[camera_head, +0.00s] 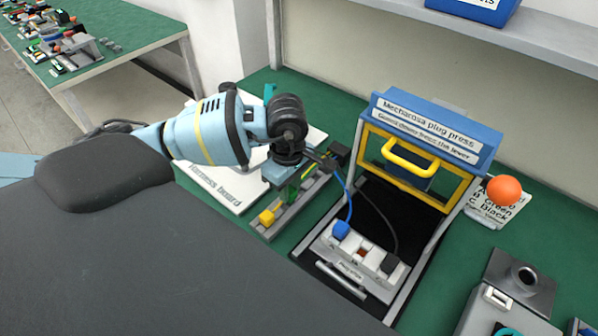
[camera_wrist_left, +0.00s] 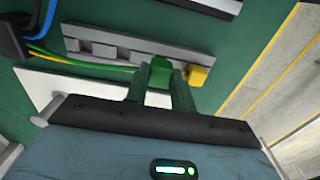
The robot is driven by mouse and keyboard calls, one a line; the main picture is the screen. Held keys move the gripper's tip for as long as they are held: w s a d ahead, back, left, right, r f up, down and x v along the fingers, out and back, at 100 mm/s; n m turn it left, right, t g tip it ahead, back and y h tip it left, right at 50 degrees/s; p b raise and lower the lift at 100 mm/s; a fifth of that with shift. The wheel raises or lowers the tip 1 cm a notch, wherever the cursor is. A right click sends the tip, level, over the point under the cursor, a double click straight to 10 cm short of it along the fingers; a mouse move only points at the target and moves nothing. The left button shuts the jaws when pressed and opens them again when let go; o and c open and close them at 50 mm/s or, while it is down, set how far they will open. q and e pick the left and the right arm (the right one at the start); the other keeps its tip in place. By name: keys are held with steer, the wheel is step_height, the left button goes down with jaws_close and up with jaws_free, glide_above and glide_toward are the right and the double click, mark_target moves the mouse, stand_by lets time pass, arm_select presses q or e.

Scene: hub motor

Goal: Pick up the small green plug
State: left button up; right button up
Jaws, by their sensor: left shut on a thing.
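The small green plug (camera_wrist_left: 160,72) shows in the left wrist view between the two fingers of my left gripper (camera_wrist_left: 160,88). The fingers are shut on it, over the grey rack (camera_wrist_left: 125,44), near the rack's yellow plug (camera_wrist_left: 197,75). I cannot tell whether the green plug touches the rack. In the head view my left gripper (camera_head: 292,190) points down at the rack (camera_head: 276,228), with the yellow plug (camera_head: 268,217) in front of it. The arm and gripper mostly hide the green plug there. My right gripper is not in view.
The plug press (camera_head: 424,130) with a yellow handle and frame stands to the right. In its fixture (camera_head: 360,262) sit a blue plug (camera_head: 341,229) and a black plug (camera_head: 390,263) with cables. A white harness board (camera_head: 240,200) lies behind the rack. An orange ball knob (camera_head: 504,190) stands at right.

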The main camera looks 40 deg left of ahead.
arm_select(q)
steer(key=s, duration=0.3)
steer(key=s+d, duration=0.1)
steer(key=s, duration=0.2)
steer(key=s+r, duration=0.1)
steer(key=s, duration=0.2)
steer(key=shift+s+d+b, duration=0.3)
steer(key=shift+s, duration=0.05)
stand_by(0.6)
